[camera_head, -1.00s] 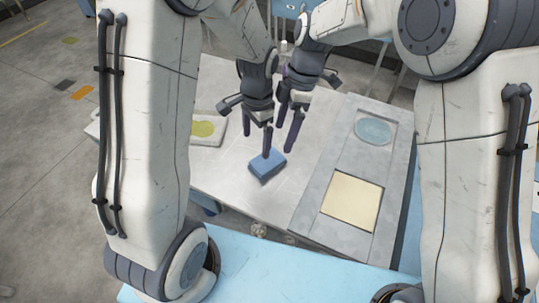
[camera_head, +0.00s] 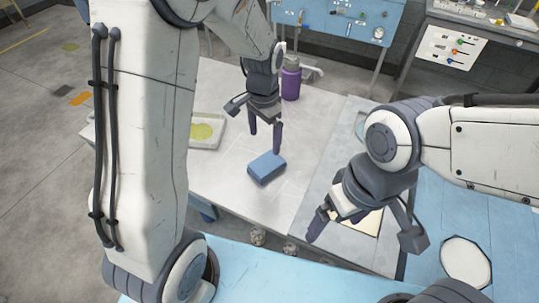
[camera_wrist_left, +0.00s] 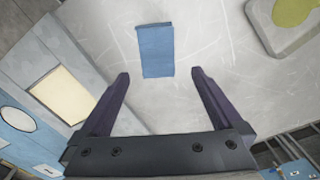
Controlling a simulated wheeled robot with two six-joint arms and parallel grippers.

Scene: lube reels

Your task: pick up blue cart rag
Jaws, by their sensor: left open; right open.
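The blue rag (camera_head: 266,168) is a small folded block lying on the light grey cart top (camera_head: 225,180). It also shows in the left wrist view (camera_wrist_left: 155,51), ahead of the fingertips and roughly between their lines. My left gripper (camera_head: 264,142) is open and empty, just behind and above the rag in the head view; the wrist view shows its two fingers (camera_wrist_left: 160,76) spread apart. My right gripper (camera_head: 350,230) is open and empty, over the grey tray panel at the right, apart from the rag.
A grey panel (camera_head: 318,218) with a cream square pad (camera_head: 369,222) lies right of the rag. A tray with a yellow-green disc (camera_head: 203,131) is at the left. A purple bottle (camera_head: 291,80) stands at the back. The cart top around the rag is clear.

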